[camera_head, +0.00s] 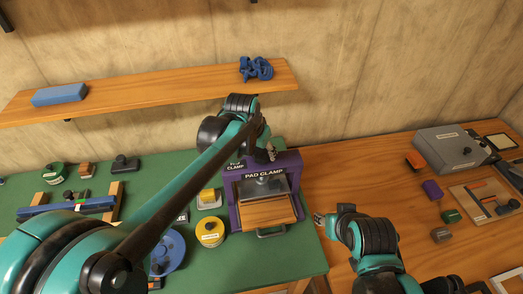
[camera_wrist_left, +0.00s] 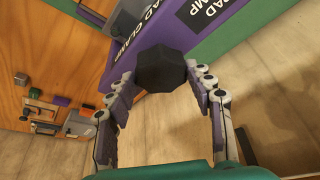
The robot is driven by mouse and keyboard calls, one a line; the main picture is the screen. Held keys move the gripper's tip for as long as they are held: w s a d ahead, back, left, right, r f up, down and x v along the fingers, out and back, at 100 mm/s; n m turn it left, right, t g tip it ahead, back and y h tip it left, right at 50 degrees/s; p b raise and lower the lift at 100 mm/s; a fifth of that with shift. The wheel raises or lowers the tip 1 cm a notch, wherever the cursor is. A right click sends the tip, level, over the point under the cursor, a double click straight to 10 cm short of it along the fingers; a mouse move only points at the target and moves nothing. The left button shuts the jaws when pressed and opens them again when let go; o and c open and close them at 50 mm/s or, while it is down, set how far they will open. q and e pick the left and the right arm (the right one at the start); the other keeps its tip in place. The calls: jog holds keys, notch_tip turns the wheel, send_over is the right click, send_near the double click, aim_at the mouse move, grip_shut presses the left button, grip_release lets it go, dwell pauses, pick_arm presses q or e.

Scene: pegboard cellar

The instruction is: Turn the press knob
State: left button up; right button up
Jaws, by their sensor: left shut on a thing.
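The purple pad clamp press (camera_head: 296,166) stands on the green mat, with its "PAD CLAMP" label facing front and a wooden board (camera_head: 266,213) inside its frame. Its dark faceted press knob (camera_wrist_left: 161,69) shows in the left wrist view, on the purple top. My left gripper (camera_head: 264,153) is over the press top, and in the left wrist view its fingers (camera_wrist_left: 160,78) are shut on the knob from both sides. The knob is mostly hidden in the head view. My right gripper (camera_head: 322,219) is low, just right of the press and apart from it; its jaws are unclear.
A yellow roll (camera_head: 210,232) and a blue disc (camera_head: 168,250) lie left of the press. A wooden shelf (camera_head: 160,91) with blue items crosses the wall behind. A grey box (camera_head: 450,147) and small coloured blocks stand on the right bench. Bare wood lies between.

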pick_arm(q)
jog(key=n+y+p, duration=0.1)
jog(key=n, duration=0.2)
jog(key=shift+d+n+p, duration=0.15)
jog(key=shift+n+p, duration=0.15)
jog(key=shift+d+n+y+p, duration=0.1)
jog(key=shift+n+y+p, duration=0.6)
jog(key=shift+n, duration=1.3)
jog(key=shift+y, duration=0.3)
jog(key=o, duration=1.2)
jog(key=shift+c, duration=0.2)
jog(key=a+v, duration=0.1)
jog(key=v, duration=1)
jog(key=shift+s+d+r, duration=0.35)
jog(key=shift+d, duration=0.15)
